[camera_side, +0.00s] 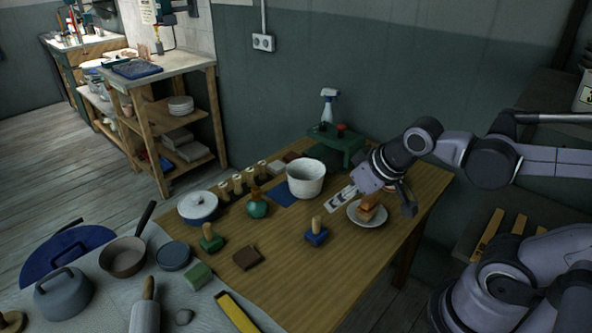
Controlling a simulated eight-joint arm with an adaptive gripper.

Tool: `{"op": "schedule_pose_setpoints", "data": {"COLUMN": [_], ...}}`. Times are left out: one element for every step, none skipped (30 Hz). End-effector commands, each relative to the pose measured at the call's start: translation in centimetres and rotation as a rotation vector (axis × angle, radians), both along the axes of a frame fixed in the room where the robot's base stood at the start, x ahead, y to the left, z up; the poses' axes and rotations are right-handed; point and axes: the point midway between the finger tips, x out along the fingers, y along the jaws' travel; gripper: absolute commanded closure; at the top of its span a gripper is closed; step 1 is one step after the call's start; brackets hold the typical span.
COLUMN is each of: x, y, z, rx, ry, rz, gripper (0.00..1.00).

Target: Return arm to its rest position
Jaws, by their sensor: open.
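My gripper (388,200) hangs over the right end of the wooden table (405,215). It is open, with its fingers spread above and beside a white plate (356,217). A small brown block-like piece (369,207) rests on the plate, below and partly behind the fingers. I cannot tell whether a finger touches it. My arm reaches in from the right edge of the picture.
A white pot (305,180), a lidded pot (198,207), a green bottle (257,207), and handled stamps in blue (316,236) and green (210,240) stand on the table. A green stand (340,148) with a spray bottle (328,105) is behind. Front right of the table is clear.

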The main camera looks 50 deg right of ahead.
Motion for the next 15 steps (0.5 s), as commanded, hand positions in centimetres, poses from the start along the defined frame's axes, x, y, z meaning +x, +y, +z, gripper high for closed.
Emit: {"op": "schedule_pose_setpoints", "data": {"x": [-0.35, -0.46, -0.59, -0.66, -0.69, -0.71, -0.71, -0.71, -0.70, -0.69, -0.69, -0.69, -0.69, -0.69, -0.69], "y": [0.11, 0.16, 0.21, 0.24, 0.26, 0.28, 0.29, 0.29, 0.29, 0.29, 0.29, 0.29, 0.29, 0.29, 0.29], "z": [0.09, 0.13, 0.19, 0.21, 0.24, 0.26, 0.26, 0.27, 0.28, 0.28, 0.28, 0.28, 0.28, 0.26, 0.26], "rx": [-0.005, -0.007, -0.012, -0.013, -0.015, -0.016, -0.016, -0.017, -0.017, -0.016, -0.016, -0.016, -0.016, -0.016, -0.016], "ry": [-0.012, -0.017, -0.021, -0.024, -0.026, -0.028, -0.029, -0.029, -0.029, -0.029, -0.029, -0.029, -0.029, -0.028, -0.028], "rz": [0.019, 0.029, 0.039, 0.045, 0.048, 0.052, 0.054, 0.054, 0.054, 0.054, 0.054, 0.054, 0.054, 0.054, 0.052], "gripper": [0.56, 0.56, 0.56, 0.56, 0.56, 0.56, 0.56, 0.56, 0.56, 0.56, 0.56, 0.56, 0.56, 0.56, 0.56]}}
